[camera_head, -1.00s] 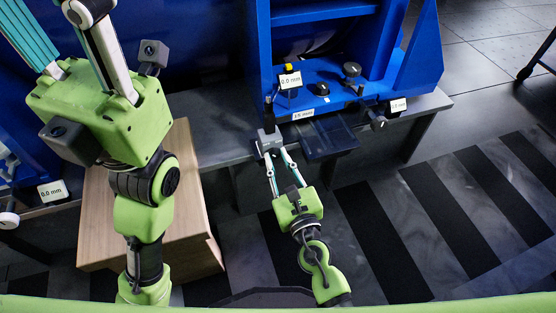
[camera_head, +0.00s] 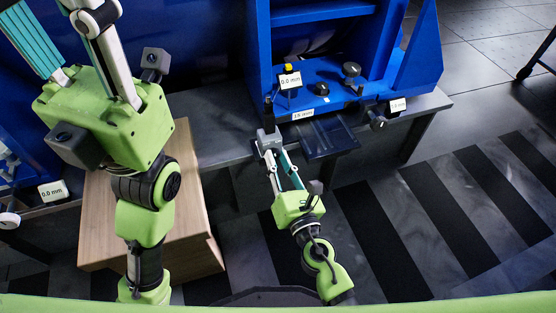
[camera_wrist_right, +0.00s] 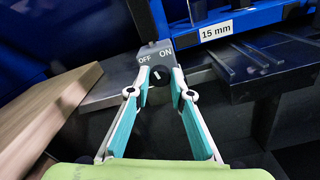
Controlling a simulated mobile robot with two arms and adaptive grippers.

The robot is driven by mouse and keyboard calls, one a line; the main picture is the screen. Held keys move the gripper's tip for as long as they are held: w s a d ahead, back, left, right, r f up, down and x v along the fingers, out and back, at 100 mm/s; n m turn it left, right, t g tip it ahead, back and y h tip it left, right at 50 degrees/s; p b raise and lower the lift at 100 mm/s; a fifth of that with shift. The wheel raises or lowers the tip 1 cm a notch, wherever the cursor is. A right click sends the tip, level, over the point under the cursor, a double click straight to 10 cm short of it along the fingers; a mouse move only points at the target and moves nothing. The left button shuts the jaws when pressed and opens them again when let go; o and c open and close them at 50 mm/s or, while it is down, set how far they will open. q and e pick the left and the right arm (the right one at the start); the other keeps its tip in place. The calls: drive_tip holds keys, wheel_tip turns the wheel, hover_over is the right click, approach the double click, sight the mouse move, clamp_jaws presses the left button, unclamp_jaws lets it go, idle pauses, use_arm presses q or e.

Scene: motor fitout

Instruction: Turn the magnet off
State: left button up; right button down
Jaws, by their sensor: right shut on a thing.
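The magnet switch is a grey block (camera_wrist_right: 150,51) with OFF printed at its left and ON at its right. A round black knob (camera_wrist_right: 158,76) with a short white mark sits on its front, below and between the words. The block also shows in the head view (camera_head: 268,137), at the front edge of the bench. My right gripper (camera_wrist_right: 159,82) is shut on the knob, with a fingertip at each side of it. My left gripper (camera_head: 107,108) is large at the left of the head view; its fingers run up out of the frame, so its tips are hidden.
A blue machine (camera_head: 330,75) stands on the grey bench (camera_head: 225,140) behind the switch. A dark tray (camera_head: 325,139) juts out right of the switch. A wooden box (camera_head: 190,215) stands below, between my arms. A "15 mm" label (camera_wrist_right: 216,31) is right of the switch.

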drive_tip(key=m+b, duration=0.1)
drive_tip(key=m, duration=0.4)
drive_tip(key=shift+d+f+m, duration=0.1)
drive_tip(key=shift+m, duration=0.2)
drive_tip(key=shift+m+b, duration=0.4)
drive_tip(key=shift+m, duration=1.8)
drive_tip(key=c, duration=1.8)
unclamp_jaws()
drive_tip(key=shift+s, duration=0.1)
drive_tip(key=shift+v, duration=3.65)
